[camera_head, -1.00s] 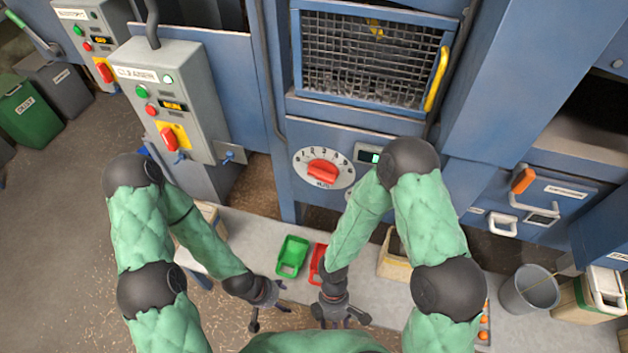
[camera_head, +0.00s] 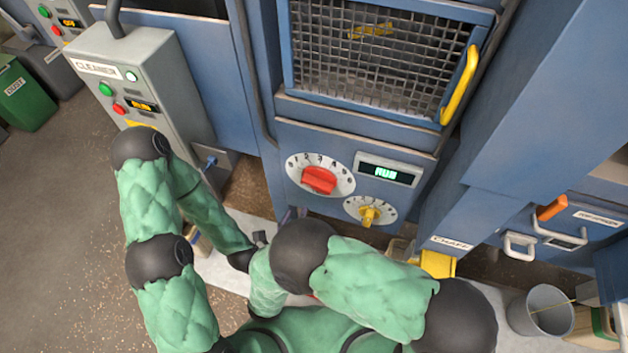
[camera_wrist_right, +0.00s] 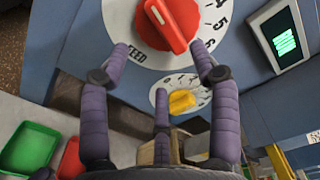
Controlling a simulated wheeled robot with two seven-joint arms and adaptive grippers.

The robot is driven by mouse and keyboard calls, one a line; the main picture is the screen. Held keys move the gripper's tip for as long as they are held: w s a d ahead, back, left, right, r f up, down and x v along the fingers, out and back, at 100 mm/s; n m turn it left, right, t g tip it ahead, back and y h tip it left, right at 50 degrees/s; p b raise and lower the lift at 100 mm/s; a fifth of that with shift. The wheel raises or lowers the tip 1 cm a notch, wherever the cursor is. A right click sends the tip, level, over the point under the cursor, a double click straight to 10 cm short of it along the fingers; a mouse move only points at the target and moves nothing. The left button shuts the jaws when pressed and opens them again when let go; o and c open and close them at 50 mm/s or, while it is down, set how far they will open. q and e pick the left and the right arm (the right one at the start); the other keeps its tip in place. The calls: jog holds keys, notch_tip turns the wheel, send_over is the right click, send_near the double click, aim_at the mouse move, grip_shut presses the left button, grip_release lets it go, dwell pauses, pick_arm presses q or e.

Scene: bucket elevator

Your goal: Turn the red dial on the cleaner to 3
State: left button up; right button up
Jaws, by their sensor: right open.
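The red dial (camera_head: 318,180) sits on a round white numbered plate on the blue machine's front panel. It fills the top of the right wrist view (camera_wrist_right: 170,22), where 4, 5, 6 and the word FEED show on its plate. I cannot tell which number it points to. My right gripper (camera_wrist_right: 162,65) is open and empty, its purple fingers spread just below the dial, apparently apart from it. In the head view only a little of this gripper (camera_head: 288,215) shows beyond my right arm. My left gripper (camera_head: 258,238) is low at the left, mostly hidden.
A smaller yellow dial (camera_head: 369,215) is below right of the red one, under a green-lit display (camera_head: 387,173). A grey box labelled CLEANER (camera_head: 140,85) stands left. A green tray (camera_wrist_right: 30,148) and a red tray (camera_wrist_right: 70,160) lie below. A grey bucket (camera_head: 541,310) stands right.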

aim_at(311, 188)
jog(key=b+x, duration=0.2)
jog(key=x, duration=0.7)
jog(key=shift+w+r, duration=0.1)
jog(key=shift+w+d, duration=0.15)
jog(key=shift+w, duration=0.6)
jog(key=c, duration=1.2)
